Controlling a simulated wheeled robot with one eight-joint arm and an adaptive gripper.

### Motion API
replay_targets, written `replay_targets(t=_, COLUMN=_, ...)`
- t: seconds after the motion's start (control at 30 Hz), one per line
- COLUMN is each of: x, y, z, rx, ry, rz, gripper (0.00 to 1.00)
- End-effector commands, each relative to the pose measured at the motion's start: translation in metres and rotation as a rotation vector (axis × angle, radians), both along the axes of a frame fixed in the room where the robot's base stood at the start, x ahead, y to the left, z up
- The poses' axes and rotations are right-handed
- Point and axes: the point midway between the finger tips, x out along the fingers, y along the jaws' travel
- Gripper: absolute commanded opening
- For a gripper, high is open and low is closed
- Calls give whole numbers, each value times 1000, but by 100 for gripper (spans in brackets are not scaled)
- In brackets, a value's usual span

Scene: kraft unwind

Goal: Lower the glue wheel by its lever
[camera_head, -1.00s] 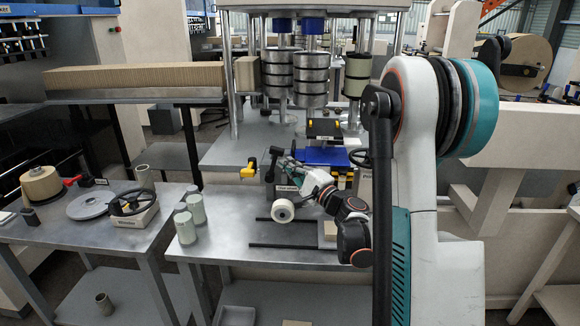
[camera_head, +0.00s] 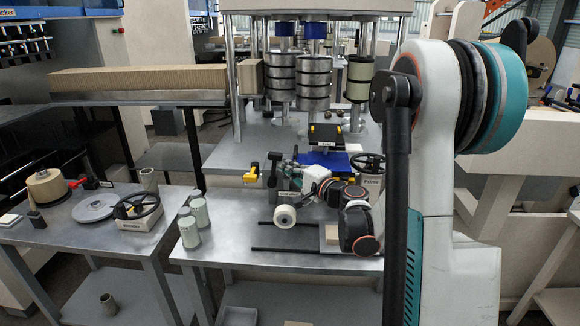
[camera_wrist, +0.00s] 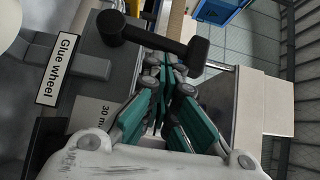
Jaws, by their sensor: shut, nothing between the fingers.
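The glue wheel (camera_head: 284,216) is a pale roller at the front of the middle bench, below a small white label (camera_head: 290,196). Its "Glue wheel" label (camera_wrist: 58,68) reads clearly in the wrist view. The black lever (camera_head: 272,168) stands up behind the wheel, left of my gripper. In the wrist view the lever (camera_wrist: 150,38) is a dark bar with thick ends, just beyond my fingertips. My gripper (camera_wrist: 168,72) is shut and empty, with teal fingers together close to the bar; contact cannot be told. In the head view my gripper (camera_head: 290,165) is small and partly hidden.
A black handwheel (camera_head: 368,163) is to the right. Grey-green cylinders (camera_head: 199,212) stand at the bench's left edge. Two dark rails (camera_head: 285,250) lie in front.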

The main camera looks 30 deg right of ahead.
Motion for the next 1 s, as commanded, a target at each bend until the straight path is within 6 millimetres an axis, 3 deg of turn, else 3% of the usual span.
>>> replay_targets(t=0.13, x=4, y=6, z=9, rx=0, ry=0, rz=2, gripper=0)
replay_targets(t=0.5, x=17, y=27, z=22, rx=-285, ry=191, rz=3, gripper=0)
replay_targets(t=0.9, x=32, y=48, z=21, rx=-562, ry=377, rz=3, gripper=0)
replay_targets(t=1.0, x=35, y=52, z=19, rx=-565, ry=381, rz=2, gripper=0)
